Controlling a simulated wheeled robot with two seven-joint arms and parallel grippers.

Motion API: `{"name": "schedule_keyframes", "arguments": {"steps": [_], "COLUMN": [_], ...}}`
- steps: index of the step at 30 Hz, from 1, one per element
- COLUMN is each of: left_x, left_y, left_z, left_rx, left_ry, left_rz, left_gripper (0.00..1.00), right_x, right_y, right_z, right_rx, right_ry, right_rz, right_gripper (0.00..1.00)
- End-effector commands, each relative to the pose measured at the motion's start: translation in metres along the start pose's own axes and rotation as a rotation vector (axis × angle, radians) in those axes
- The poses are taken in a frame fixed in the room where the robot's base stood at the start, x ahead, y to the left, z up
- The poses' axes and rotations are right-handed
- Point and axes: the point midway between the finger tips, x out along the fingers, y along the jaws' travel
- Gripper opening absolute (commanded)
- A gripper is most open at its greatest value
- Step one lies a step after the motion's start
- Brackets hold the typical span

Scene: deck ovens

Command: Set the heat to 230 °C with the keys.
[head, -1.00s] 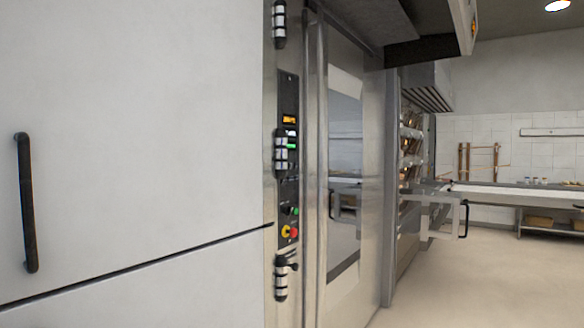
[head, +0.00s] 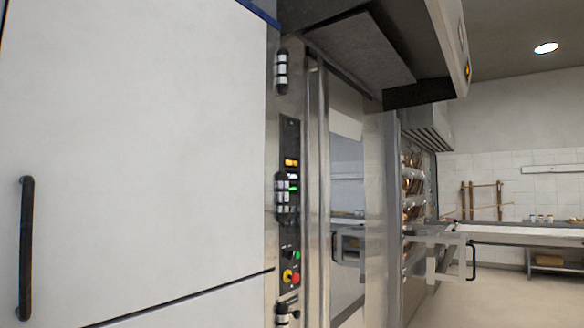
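The narrow black control panel (head: 290,215) is on the steel front of the oven, between a large white door and the glass oven door. It has an orange lit display (head: 291,162) near the top and a green lit mark (head: 293,188) below it. A hinge (head: 282,193) partly covers the panel's middle, and the keys and digits are too small to read. A green button (head: 297,254) and a red knob on yellow (head: 291,276) sit lower down. Neither of my grippers is in view.
A large white door (head: 130,150) with a black handle (head: 26,248) fills the left. The oven's glass door (head: 346,190) is right of the panel. A hood (head: 365,50) overhangs it. Further right are a rack oven (head: 413,190), a worktable (head: 520,236) and open floor (head: 500,300).

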Motion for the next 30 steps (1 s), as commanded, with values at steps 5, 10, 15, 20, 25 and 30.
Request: {"name": "schedule_keyframes", "arguments": {"steps": [5, 10, 15, 20, 25, 30], "left_x": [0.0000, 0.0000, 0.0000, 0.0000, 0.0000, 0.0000], "left_y": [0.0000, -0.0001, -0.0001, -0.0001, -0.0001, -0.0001], "left_z": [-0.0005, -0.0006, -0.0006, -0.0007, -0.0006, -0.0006], "left_rx": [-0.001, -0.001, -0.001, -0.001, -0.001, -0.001], "left_ry": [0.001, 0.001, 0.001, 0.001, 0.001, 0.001], "left_rz": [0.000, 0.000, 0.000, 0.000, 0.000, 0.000], "left_gripper": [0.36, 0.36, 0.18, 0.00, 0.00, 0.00], "right_x": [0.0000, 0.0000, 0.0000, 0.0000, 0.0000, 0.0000], "right_y": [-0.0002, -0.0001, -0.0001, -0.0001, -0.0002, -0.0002], "right_z": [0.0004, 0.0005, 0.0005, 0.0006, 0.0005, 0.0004], "right_rx": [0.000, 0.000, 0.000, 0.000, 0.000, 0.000], "right_ry": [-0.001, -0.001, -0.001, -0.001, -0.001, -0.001], "right_rz": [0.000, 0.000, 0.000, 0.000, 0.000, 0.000], "right_gripper": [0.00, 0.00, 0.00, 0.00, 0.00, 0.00]}}
